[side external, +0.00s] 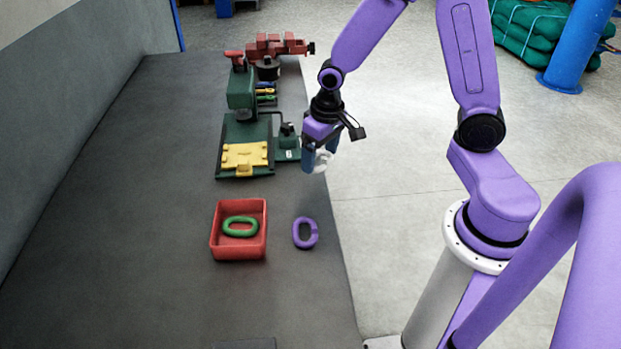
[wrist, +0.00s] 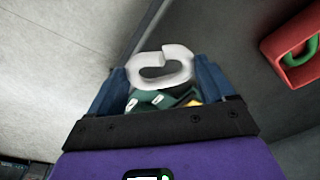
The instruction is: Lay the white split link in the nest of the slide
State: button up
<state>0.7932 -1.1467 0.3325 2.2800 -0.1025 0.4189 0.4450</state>
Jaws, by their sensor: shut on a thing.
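The white split link (wrist: 178,76) is between the two blue fingers of my gripper (wrist: 160,84) in the wrist view, its split showing near its middle. In the side view my gripper (side external: 319,158) is shut on the white link (side external: 322,161) and holds it above the table's right edge. A green press-like machine (side external: 240,92) stands to the left of it. A yellow plate (side external: 245,156), which looks like the slide, lies on the machine's green base. The nest itself is too small to make out. My gripper is apart from the machine, to its right.
A red tray (side external: 214,240) with a green link (side external: 228,231) in it stands nearer the camera. A purple split link (side external: 297,234) lies loose to its right. A red vise (side external: 275,46) and small coloured items (side external: 266,92) are behind the machine. The table's left side is clear.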

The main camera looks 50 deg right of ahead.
jog(key=shift+w+r, duration=0.15)
jog(key=shift+w, duration=0.2)
jog(key=w+a+r+m+h, duration=0.1)
jog(key=w+a+r+m, duration=0.15)
jog(key=r+m, duration=0.25)
jog(key=w+a+r+m, duration=0.2)
jog(key=w+r+m, duration=0.1)
jog(key=r+m, duration=0.25)
jog(key=shift+g, duration=0.3)
jog(key=w+f, duration=0.3)
jog(key=w, duration=0.1)
jog(key=w+f, duration=0.3)
jog(key=w, duration=0.2)
jog(key=w+a+f, duration=0.1)
jog(key=w+f, duration=0.2)
jog(key=w, duration=0.1)
jog(key=shift+w, duration=0.25)
jog(key=shift+w+f, duration=0.25)
jog(key=shift+f, duration=1.7)
